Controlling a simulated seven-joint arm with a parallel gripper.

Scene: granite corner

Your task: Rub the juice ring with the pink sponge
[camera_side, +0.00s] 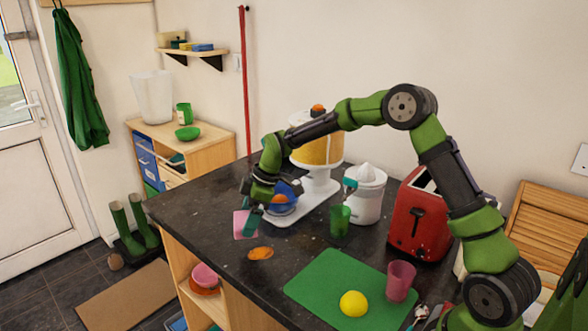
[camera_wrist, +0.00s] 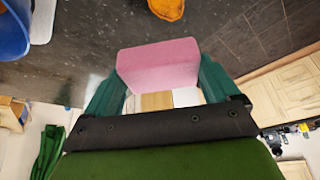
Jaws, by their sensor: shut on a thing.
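The pink sponge (camera_side: 243,224) is held in my gripper (camera_side: 249,216) above the dark granite counter, near its left edge. In the wrist view the sponge (camera_wrist: 158,66) sits between the two green fingers of my gripper (camera_wrist: 158,84), which are shut on it. The juice ring (camera_side: 261,253) is an orange patch on the counter, to the right of and nearer the side camera than the sponge. It also shows at the top of the wrist view (camera_wrist: 167,8), apart from the sponge.
A white-based mixer (camera_side: 318,190) with a blue bowl (camera_side: 284,197) stands close behind my gripper. A green cup (camera_side: 340,221), white juicer (camera_side: 367,190) and red toaster (camera_side: 419,217) are to the right. A green mat (camera_side: 325,284) bears a yellow ball (camera_side: 353,303) and pink cup (camera_side: 399,281).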

